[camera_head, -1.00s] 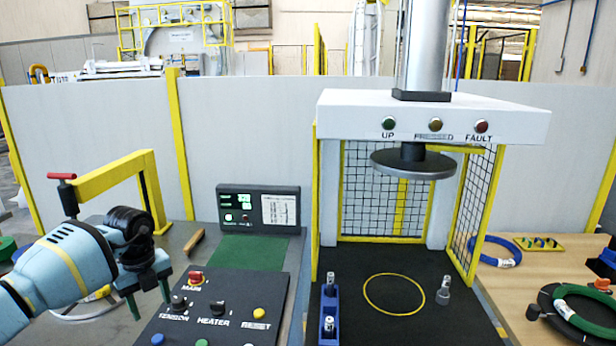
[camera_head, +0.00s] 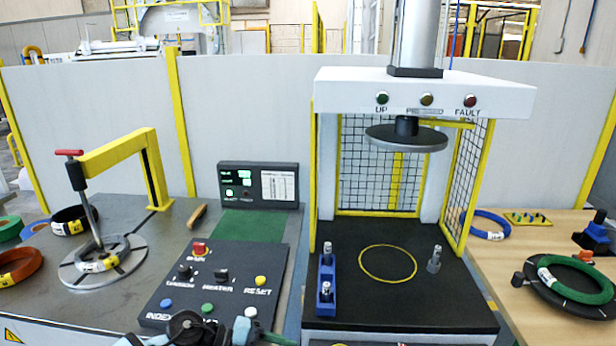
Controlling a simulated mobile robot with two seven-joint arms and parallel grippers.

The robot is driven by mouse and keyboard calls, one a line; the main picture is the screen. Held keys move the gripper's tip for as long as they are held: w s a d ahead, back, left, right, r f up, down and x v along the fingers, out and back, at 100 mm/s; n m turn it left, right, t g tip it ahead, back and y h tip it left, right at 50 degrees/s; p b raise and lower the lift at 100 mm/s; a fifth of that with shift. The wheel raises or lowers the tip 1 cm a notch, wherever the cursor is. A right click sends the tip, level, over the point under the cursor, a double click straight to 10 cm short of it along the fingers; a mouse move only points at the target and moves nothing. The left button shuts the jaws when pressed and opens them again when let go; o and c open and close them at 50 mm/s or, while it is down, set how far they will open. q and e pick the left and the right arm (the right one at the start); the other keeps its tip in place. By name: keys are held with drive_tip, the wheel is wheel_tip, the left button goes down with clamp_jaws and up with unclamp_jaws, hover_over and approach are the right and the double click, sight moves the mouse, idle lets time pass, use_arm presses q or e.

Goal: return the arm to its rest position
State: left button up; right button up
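My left arm's dark wrist (camera_head: 190,326) shows at the bottom edge, in front of the control panel (camera_head: 215,285). It partly covers the panel's lower buttons. The fingers of the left gripper cannot be made out, so whether it is open or shut is unclear. My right gripper is not in view. A slanted rod with a red handle (camera_head: 69,153), beside a yellow bracket (camera_head: 118,155), reaches down into the coil.
A press with a raised round platen (camera_head: 405,138) stands at centre right, over a black bed with a yellow ring. A blue holder (camera_head: 326,280) and a small metal piece (camera_head: 434,260) stand on the bed. Green (camera_head: 575,280) and blue (camera_head: 488,225) coils lie at right.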

use_arm(q)
drive_tip(key=s+d+n+t+h, duration=0.3)
drive_tip(key=n+t+h, duration=0.1)
drive_tip(key=n+t, duration=0.1)
drive_tip(key=s+a+f+n+t+y, duration=0.2)
drive_tip(key=s+a+f+n+y, duration=0.5)
drive_tip(key=s+a+f+n, duration=0.2)
drive_tip(key=s+a+f+n+t+y, duration=0.2)
drive_tip(key=s+a+f+n+y, duration=0.6)
drive_tip(key=s+n, duration=0.4)
drive_tip(key=shift+s+a+f+n+y, duration=0.35)
drive_tip(key=shift+s+f, duration=0.2)
drive_tip(key=shift+s, duration=0.3)
